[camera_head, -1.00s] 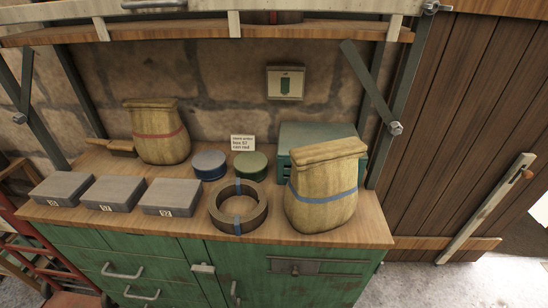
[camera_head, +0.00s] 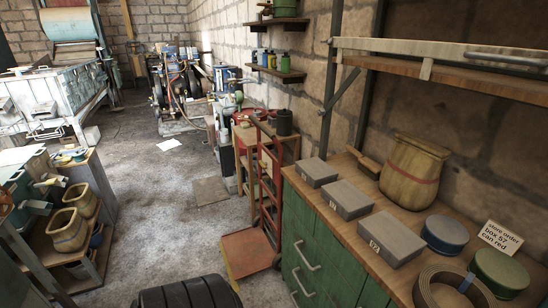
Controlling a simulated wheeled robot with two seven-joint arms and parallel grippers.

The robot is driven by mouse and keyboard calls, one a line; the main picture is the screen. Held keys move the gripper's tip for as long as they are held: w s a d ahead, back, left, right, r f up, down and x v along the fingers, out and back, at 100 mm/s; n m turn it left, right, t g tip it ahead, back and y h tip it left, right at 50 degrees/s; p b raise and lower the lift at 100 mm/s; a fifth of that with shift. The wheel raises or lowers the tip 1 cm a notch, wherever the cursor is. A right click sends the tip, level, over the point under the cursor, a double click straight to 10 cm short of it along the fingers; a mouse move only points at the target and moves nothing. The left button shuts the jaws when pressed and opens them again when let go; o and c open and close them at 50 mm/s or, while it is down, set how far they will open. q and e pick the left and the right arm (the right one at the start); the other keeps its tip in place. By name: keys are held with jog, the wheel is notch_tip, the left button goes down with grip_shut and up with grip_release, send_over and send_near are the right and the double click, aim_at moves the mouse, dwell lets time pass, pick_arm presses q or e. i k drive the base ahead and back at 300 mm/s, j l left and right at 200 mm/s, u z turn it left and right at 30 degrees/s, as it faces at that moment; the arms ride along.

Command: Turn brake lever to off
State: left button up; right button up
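An engine machine (camera_head: 175,82) with wheels and blue parts stands at the back of the room, far from me. Beside it is a grey stand with a green-topped upright part (camera_head: 239,98) that may be a lever; it is too small to tell. I cannot make out which part is the brake lever or how it is set. Neither of my grippers is in view.
A green workbench (camera_head: 318,240) with boxes, a sack and cans runs along the right. A red hand truck (camera_head: 262,215) stands at its far end. Shelving with baskets (camera_head: 68,230) is at the left. The concrete floor (camera_head: 145,190) between is mostly clear.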

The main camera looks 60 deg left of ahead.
aim_at(264, 164)
jog(key=u, duration=2.05)
jog(key=i+j+z, duration=0.1)
jog(key=z, duration=0.3)
jog(key=i+j+z, duration=0.1)
jog(key=z, duration=0.3)
jog(key=i+j+z, duration=0.1)
jog(key=z, duration=0.25)
jog(key=j+z, duration=0.2)
jog(key=z, duration=0.2)
